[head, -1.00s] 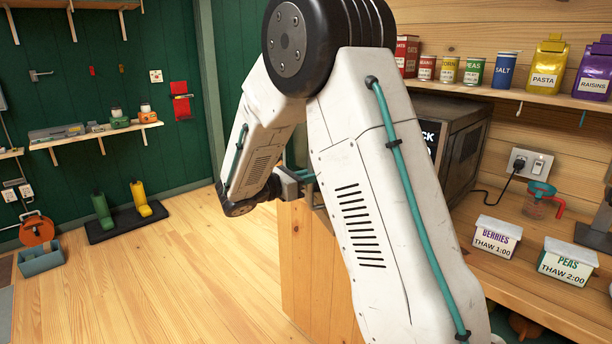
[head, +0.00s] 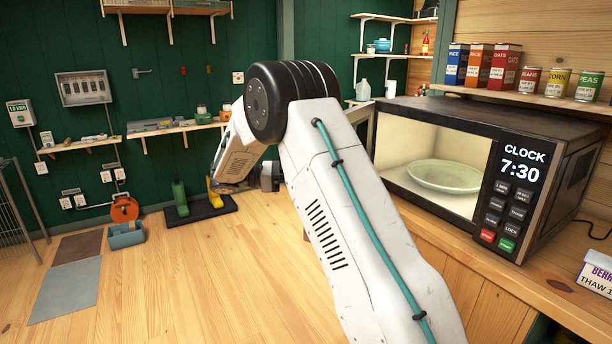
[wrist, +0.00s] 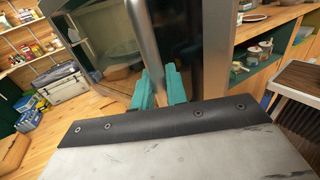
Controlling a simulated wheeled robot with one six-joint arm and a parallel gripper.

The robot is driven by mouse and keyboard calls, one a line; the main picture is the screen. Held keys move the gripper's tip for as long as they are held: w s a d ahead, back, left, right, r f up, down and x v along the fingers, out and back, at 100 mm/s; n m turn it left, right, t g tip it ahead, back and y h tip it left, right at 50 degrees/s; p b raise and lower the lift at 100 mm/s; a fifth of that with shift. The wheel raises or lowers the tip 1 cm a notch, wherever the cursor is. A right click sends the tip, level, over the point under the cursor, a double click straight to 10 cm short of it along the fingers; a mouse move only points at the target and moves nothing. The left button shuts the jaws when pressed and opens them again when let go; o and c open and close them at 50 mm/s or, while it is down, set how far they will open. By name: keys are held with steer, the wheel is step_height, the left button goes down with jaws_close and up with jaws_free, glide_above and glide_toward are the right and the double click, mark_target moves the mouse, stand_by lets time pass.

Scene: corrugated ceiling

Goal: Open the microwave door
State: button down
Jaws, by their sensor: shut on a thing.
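The black microwave (head: 566,165) stands on the wooden counter at right in the head view. Its front is open: the cream cavity shows a round pale plate (head: 445,175) inside. The door (head: 359,118) appears swung out at the cavity's left, mostly hidden behind my arm. In the wrist view, my gripper (wrist: 159,86) has its teal fingers closed around the upright silver door handle (wrist: 142,38). The dark glass of the door (wrist: 105,45) lies left of the handle, with a plate faintly visible in it. The gripper is hidden in the head view.
A shelf of boxes and cans (head: 520,95) hangs above the microwave. A white tub (head: 597,273) stands on the counter at right. The wooden floor (head: 190,285) at left is mostly clear; boot-like items on a dark mat (head: 200,212) lie by the back wall.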

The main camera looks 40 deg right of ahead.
steer(key=shift+w+a, duration=0.2)
steer(key=shift+w, duration=0.1)
steer(key=c, duration=1.5)
jaws_free()
steer(key=shift+d, duration=0.1)
